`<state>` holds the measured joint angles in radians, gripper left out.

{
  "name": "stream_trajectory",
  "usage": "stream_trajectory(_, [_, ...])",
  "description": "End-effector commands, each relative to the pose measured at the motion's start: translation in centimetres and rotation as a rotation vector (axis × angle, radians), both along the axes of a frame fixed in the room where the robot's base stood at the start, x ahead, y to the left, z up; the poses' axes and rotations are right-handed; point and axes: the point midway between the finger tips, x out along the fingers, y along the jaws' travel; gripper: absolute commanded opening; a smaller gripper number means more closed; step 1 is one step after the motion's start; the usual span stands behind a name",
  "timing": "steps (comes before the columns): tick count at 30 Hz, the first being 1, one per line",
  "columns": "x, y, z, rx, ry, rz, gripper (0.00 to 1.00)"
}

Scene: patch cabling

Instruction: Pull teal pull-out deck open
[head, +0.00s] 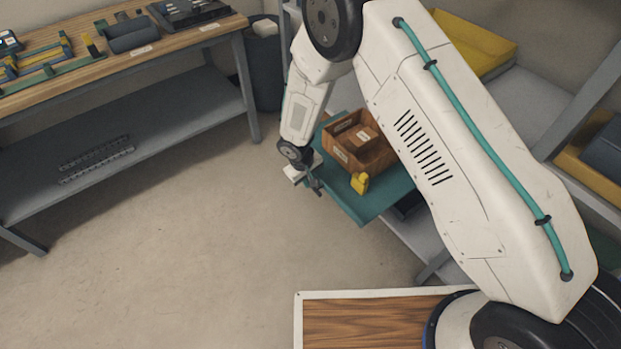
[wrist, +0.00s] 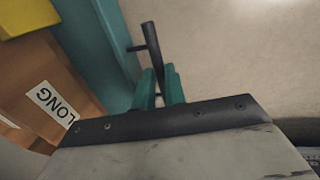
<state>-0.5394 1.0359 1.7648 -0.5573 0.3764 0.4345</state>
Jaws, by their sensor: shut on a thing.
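The teal pull-out deck (head: 373,205) juts out from the grey shelf unit into the aisle, and its edge shows in the wrist view (wrist: 101,50). A dark bar handle (wrist: 152,45) stands off the deck's front edge. My gripper (wrist: 160,88) has its teal fingers shut on this handle. In the head view my gripper (head: 314,184) is at the deck's left edge. How far the deck runs back under the shelf is hidden by my arm.
On the deck sit a brown wooden box (head: 341,150) with labels and a small yellow object (head: 360,183). A workbench (head: 120,70) with parts and a dark bin (head: 262,65) stand at the left. The floor (head: 210,230) in front of the deck is clear.

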Motion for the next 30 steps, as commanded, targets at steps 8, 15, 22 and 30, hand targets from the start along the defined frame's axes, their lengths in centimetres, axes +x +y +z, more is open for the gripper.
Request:
stream_trajectory(8, [0.0, 0.0, 0.0, 0.000, 0.000, -0.001, 0.34])
stream_trajectory(15, [0.1, -0.1, 0.0, 0.001, -0.001, -0.001, 0.34])
stream_trajectory(22, [-0.2, 0.4, 2.4, 0.001, -0.003, 0.000, 0.34])
stream_trajectory(30, [-0.6, 1.1, 6.6, 0.002, -0.002, 0.001, 0.34])
